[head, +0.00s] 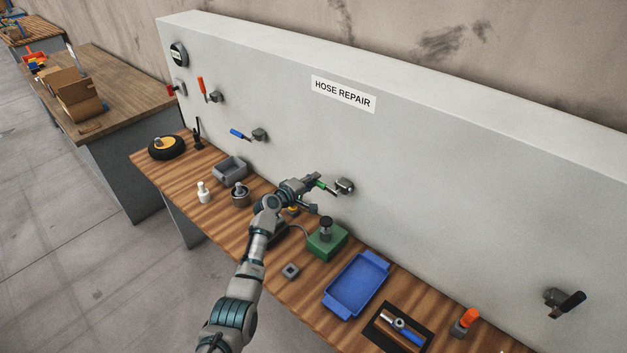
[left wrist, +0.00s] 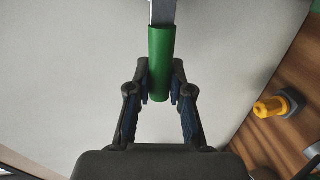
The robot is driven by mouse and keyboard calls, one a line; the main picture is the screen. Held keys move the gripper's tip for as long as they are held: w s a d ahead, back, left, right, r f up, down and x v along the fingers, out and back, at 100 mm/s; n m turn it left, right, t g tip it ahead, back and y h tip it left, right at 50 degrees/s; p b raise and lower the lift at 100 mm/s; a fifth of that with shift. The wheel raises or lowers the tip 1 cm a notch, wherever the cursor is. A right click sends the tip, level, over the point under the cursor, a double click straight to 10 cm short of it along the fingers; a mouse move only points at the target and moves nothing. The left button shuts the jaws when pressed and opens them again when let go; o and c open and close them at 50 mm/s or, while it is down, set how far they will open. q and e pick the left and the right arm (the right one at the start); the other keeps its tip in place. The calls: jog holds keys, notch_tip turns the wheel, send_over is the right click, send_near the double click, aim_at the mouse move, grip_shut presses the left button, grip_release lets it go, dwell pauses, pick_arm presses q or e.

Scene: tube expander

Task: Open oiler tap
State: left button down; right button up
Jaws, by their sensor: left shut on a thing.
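A tap on the grey wall panel has a grey metal body (head: 345,186) and a lever with a green sleeve (head: 325,187). The lever points left from the body, toward my gripper. My left gripper (head: 312,185) is at the free end of the green lever. In the left wrist view, the fingers (left wrist: 160,82) are closed on the lower end of the green sleeve (left wrist: 160,55), with the bare metal lever beyond it. The tap body is out of that view. A green box with a dark round top (head: 327,240) stands on the bench below. My right gripper is not in view.
Other levers on the panel are blue (head: 240,134), orange-red (head: 202,86) and black (head: 571,301). A yellow part (left wrist: 270,107) lies near my left wrist.

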pick_arm(q)
jog(key=shift+f+n, duration=0.45)
jog(key=shift+n, duration=0.15)
jog(key=c, duration=1.2)
grip_release()
jog(key=shift+w+f, duration=0.1)
jog(key=shift+f, duration=0.05)
jog(key=shift+o, duration=0.8)
jog(key=shift+w+d+f, duration=0.1)
jog(key=shift+w+f, duration=0.05)
jog(key=shift+w, duration=0.1)
jog(key=shift+s+a+r, duration=0.2)
jog(key=shift+s+a, duration=0.05)
jog(key=shift+s, duration=0.3)
jog(key=v, duration=1)
jog(key=shift+a, duration=0.4)
jog(key=shift+s, duration=0.1)
